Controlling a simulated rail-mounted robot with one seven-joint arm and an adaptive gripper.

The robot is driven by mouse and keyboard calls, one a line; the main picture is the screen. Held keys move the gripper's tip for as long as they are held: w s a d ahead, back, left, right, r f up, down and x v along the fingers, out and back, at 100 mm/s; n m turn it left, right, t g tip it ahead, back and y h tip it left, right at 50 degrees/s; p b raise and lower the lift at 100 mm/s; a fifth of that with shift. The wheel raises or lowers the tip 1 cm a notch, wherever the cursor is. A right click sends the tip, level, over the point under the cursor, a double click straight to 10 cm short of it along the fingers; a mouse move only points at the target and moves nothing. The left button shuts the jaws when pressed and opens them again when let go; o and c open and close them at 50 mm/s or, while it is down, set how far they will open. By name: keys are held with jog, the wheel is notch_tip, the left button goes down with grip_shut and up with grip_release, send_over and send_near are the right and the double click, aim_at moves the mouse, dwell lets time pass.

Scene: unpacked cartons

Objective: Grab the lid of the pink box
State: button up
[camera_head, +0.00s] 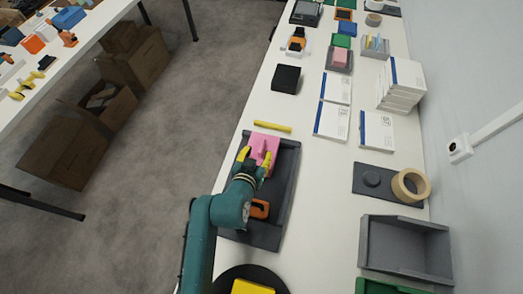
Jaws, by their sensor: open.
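The pink box (264,142) stands at the far end of a dark grey tray (286,185) on the white table. A pink raised part on its top shows between my gripper's fingers, and I cannot tell where lid and box divide. My gripper (255,159), with yellow-tipped fingers, is open. Its fingers are at the near side of the pink box, one to each side of the raised part. I cannot tell whether they touch it. My wrist hides part of the tray.
An orange object (259,209) lies in the tray beside my wrist. A yellow bar (272,126) lies just beyond the tray, and a black box (286,79) stands farther back. White boxes (332,120), a tape roll (411,186) and a grey bin (407,268) are to the right. Bare table separates them.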

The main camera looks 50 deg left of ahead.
aim_at(261, 148)
jog(key=b+x, duration=0.1)
jog(key=x, duration=0.3)
jog(key=shift+w+f, duration=0.1)
jog(key=shift+w, duration=0.05)
jog(key=shift+c, duration=0.2)
grip_shut()
